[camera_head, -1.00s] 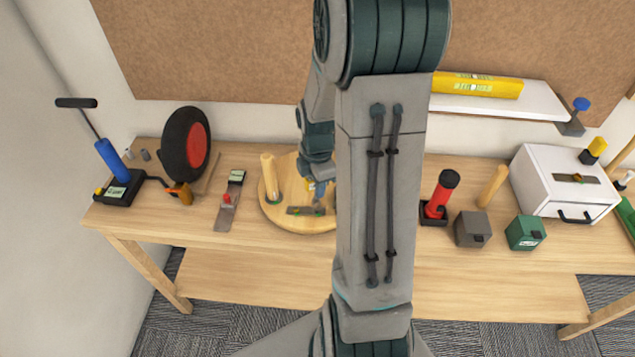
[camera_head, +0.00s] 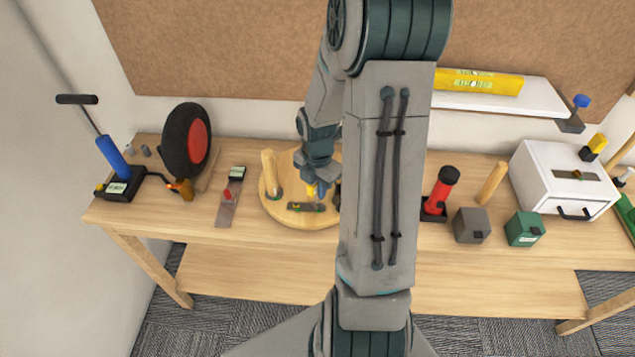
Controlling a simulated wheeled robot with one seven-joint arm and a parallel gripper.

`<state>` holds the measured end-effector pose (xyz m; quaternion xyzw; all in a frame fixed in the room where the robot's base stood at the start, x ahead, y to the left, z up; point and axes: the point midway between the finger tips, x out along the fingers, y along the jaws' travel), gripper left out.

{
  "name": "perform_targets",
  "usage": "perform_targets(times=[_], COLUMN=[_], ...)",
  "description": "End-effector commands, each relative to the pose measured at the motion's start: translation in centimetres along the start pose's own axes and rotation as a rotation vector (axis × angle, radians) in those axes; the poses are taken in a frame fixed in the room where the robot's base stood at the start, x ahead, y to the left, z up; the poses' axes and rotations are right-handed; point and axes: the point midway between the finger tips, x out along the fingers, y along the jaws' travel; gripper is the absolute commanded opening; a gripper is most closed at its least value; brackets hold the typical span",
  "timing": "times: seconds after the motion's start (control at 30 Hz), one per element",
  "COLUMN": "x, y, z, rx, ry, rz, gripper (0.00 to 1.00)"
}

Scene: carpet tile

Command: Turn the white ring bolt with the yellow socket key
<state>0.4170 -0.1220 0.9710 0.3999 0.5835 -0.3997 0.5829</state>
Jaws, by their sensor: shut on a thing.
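My gripper (camera_head: 318,183) is over the round wooden board (camera_head: 290,216) on the workbench, left of my upper arm link. It is shut on the yellow socket key (camera_head: 311,191), of which only a small yellow part shows below the jaws. I cannot make out the white ring bolt; my arm hides the right part of the board. Whether the key touches anything is too small to tell.
A black wheel with a red hub (camera_head: 199,143) stands further left. A red-and-black cylinder (camera_head: 440,190) and a white box (camera_head: 545,178) stand right.

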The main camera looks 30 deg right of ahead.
Motion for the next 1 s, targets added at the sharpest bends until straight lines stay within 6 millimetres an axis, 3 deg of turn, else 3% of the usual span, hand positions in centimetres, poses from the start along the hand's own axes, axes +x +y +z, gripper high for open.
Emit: perform_targets(times=[0.87,1.0], x=[-0.29,-0.03], y=[0.18,0.24], z=[0.02,0.02], rx=[-0.507,-0.759], ry=[-0.001,-0.001], rz=[0.001,0.003], gripper=[0.0,0.0])
